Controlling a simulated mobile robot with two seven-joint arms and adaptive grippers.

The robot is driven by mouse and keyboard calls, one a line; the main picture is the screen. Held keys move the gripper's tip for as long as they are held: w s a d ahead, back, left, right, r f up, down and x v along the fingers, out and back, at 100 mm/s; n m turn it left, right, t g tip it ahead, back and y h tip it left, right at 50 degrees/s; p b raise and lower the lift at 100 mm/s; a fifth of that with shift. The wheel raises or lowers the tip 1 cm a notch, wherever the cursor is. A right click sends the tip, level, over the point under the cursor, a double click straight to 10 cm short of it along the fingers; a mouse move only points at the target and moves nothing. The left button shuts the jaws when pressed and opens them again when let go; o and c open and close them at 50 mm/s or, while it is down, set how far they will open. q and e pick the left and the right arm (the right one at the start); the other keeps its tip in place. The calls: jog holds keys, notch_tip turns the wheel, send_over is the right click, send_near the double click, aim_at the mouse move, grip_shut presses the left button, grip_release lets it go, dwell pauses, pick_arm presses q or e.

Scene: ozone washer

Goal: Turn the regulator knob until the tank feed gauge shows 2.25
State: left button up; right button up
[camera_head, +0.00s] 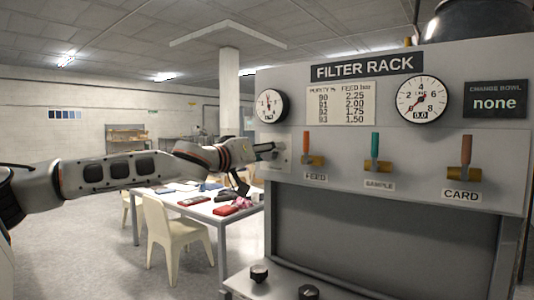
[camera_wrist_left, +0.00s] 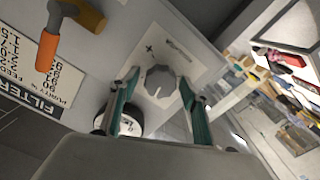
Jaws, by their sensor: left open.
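The regulator knob (camera_wrist_left: 160,82) is a grey, many-sided knob with a pale mark, on a light plate at the rack's left end. My left gripper (camera_wrist_left: 158,76) is open, its two green fingers on either side of the knob; I cannot tell whether they touch it. In the head view the left gripper (camera_head: 268,150) reaches the plate (camera_head: 281,160) from the left and hides much of the knob. A small round gauge (camera_head: 269,106) sits above it, its readout too small to read. A larger gauge (camera_head: 421,100) at the right reads 0.0. My right gripper is not in view.
The filter rack (camera_head: 400,147) carries an orange FEED lever (camera_head: 307,142), a green SAMPLE lever (camera_head: 375,145) and a brown CARD lever (camera_head: 466,150). A purity and feed chart (camera_head: 341,104) lists 2.25 beside 90. A cluttered table (camera_head: 222,216) and chair (camera_head: 172,232) stand at left.

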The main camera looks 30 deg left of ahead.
pick_arm(q)
jog(key=c, duration=1.1)
jog(key=m+b, duration=0.3)
jog(key=m, duration=0.1)
jog(key=shift+d+f+m, duration=0.1)
jog(key=shift+f+m, duration=0.05)
jog(key=shift+m, duration=0.15)
jog(key=shift+m+b, duration=0.35)
jog(key=shift+m, duration=0.05)
